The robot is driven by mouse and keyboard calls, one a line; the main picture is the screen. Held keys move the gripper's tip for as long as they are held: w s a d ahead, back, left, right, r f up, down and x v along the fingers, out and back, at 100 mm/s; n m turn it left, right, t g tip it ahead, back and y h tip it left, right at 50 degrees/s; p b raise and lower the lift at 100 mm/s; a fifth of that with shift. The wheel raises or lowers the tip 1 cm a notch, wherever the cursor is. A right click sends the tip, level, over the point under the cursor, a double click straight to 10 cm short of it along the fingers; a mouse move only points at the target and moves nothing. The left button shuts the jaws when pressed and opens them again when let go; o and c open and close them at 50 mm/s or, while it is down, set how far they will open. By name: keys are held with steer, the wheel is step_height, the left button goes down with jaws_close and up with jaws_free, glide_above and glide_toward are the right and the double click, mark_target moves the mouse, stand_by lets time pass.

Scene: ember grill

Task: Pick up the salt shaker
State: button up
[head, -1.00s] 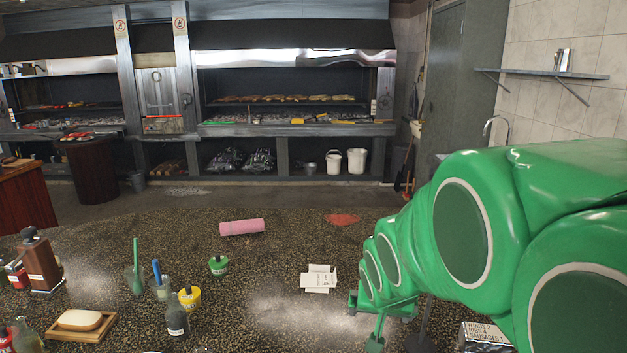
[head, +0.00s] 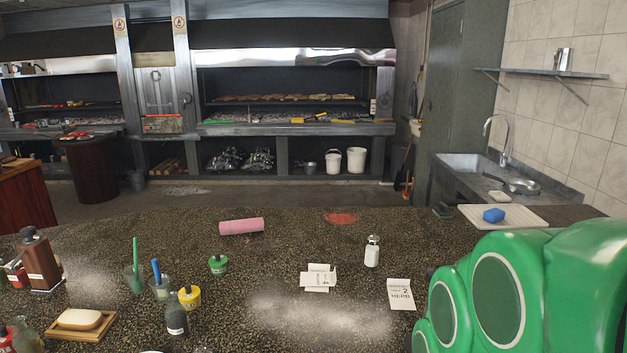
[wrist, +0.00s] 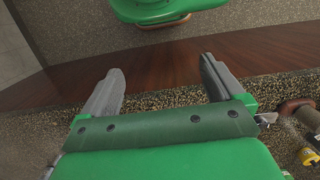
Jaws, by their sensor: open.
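A small white shaker with a metallic top (head: 372,252), which looks like the salt shaker, stands upright on the right half of the dark speckled counter (head: 290,240) in the head view. Nothing covers it. My gripper (wrist: 162,70) shows in the wrist view with its two grey fingers spread wide and nothing between them. It is out of the head view, where only my green arm shows at the lower right. The shaker does not show in the wrist view.
Folded cards (head: 401,294) and (head: 318,279) stand near the shaker. A pink roll (head: 241,226) lies farther left. Several jars, including a yellow one (head: 189,297), are at left.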

steer(key=shift+c, duration=1.2)
steer(key=t, duration=1.4)
glide_toward(374, 244)
steer(key=x, duration=0.8)
steer(key=shift+w+f, duration=0.1)
steer(key=shift+w, duration=0.15)
steer(key=shift+t, duration=0.3)
steer(key=shift+x, duration=2.75)
steer(key=c, duration=1.2)
